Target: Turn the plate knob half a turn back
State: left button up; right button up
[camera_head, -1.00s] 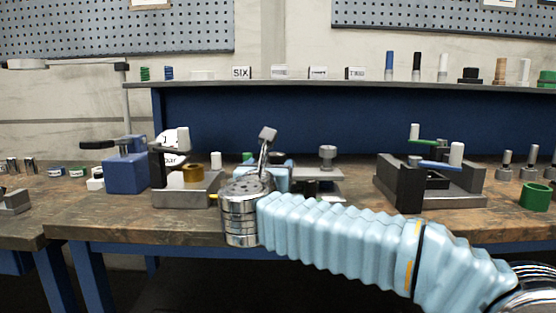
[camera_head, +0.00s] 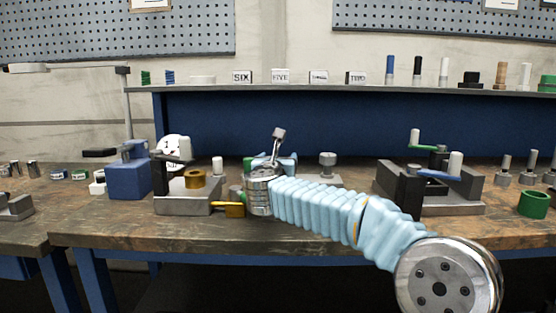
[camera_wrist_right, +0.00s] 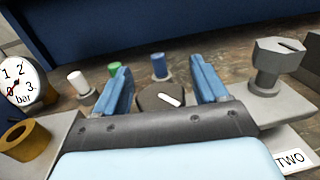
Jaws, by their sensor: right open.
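My right gripper (camera_wrist_right: 160,66) is open in the right wrist view, its two blue fingers apart. A dark round knob (camera_wrist_right: 149,98) with a white bar shows between and below the fingers; I cannot tell whether they touch it. A grey knob (camera_wrist_right: 277,62) with a dark line on top stands on a light grey plate (camera_wrist_right: 256,112), right of the fingers and apart from them. In the head view this grey knob (camera_head: 327,160) is right of my right gripper (camera_head: 277,160), whose fingers are mostly hidden behind my wrist. My left gripper is not in view.
A block with a brass ring (camera_head: 195,180) and a white gauge (camera_wrist_right: 18,82) are at left. A yellow handle (camera_head: 230,210) sticks out near the bench front. A white post (camera_wrist_right: 78,82) and green cap (camera_wrist_right: 114,69) stand close by. A lever fixture (camera_head: 440,205) is at right.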

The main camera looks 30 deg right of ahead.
jog(key=shift+c, duration=0.4)
jog(key=c, duration=0.9)
jog(key=shift+f+n+t+y+b, duration=0.2)
jog(key=shift+n+t+y+b, duration=0.65)
jog(key=shift+y+b, duration=0.35)
jog(key=shift+a+n+t+y+b, duration=0.15)
jog(key=shift+n+t+y+b, duration=0.3)
jog(key=shift+n+y, duration=0.65)
jog(key=y, duration=0.1)
jog(key=n+y, duration=0.1)
jog(key=n+t+y, duration=0.1)
jog(key=shift+w+a+r+y, duration=0.15)
jog(key=shift+a+y, duration=0.1)
jog(key=shift+y, duration=0.05)
jog(key=shift+n+y, duration=0.25)
jog(key=shift+y, duration=0.55)
jog(key=shift+a+n+y, duration=0.15)
jog(key=shift+n+y, duration=0.25)
jog(key=shift+n, duration=0.1)
jog(key=shift+n+y, duration=0.3)
jog(key=shift+y, duration=0.2)
